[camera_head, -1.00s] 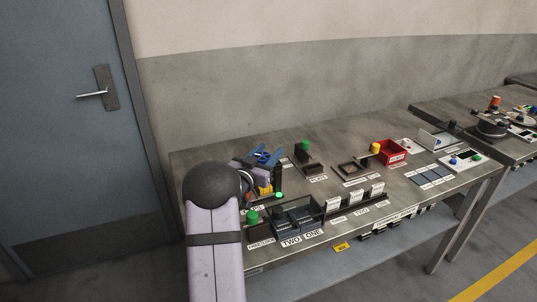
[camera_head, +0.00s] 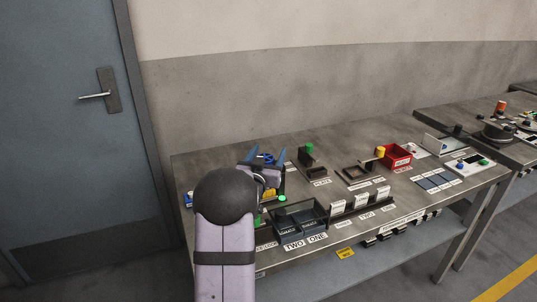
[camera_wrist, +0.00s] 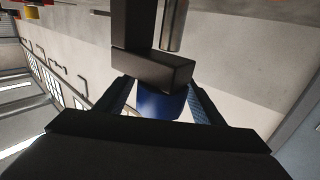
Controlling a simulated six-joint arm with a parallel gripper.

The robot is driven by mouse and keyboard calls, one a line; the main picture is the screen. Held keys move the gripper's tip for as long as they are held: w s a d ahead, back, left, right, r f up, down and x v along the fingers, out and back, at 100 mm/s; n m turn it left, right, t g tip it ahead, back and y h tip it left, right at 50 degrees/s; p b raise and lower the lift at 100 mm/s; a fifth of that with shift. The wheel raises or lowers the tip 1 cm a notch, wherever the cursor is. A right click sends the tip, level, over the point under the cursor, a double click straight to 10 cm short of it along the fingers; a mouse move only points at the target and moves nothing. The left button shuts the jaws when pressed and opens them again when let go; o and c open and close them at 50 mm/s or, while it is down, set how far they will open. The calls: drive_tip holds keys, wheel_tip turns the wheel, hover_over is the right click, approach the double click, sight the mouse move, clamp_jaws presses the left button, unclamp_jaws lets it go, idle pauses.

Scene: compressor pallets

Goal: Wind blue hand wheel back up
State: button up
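My gripper (camera_wrist: 162,98) shows in the wrist view with its two dark blue fingers apart, one on each side of a round blue part, likely the blue hand wheel (camera_wrist: 160,106). Light slivers show beside the blue part, and whether the fingertips press on it cannot be told. A dark block (camera_wrist: 152,72) covers the far side of the blue part. In the head view my gripper (camera_head: 265,160) is at the left end of the bench, with blue showing between and around its fingers. My own arm hides much of that spot.
The bench (camera_head: 330,143) holds a green-topped fixture (camera_head: 309,150), a red bin (camera_head: 397,154), dark trays (camera_head: 300,215) marked TWO and ONE, and white cards in a rack (camera_head: 361,202). A green button (camera_head: 282,198) sits close to my arm. The back left of the bench is clear.

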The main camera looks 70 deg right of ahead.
wheel_tip(320, 180, up, 10)
idle(0.7)
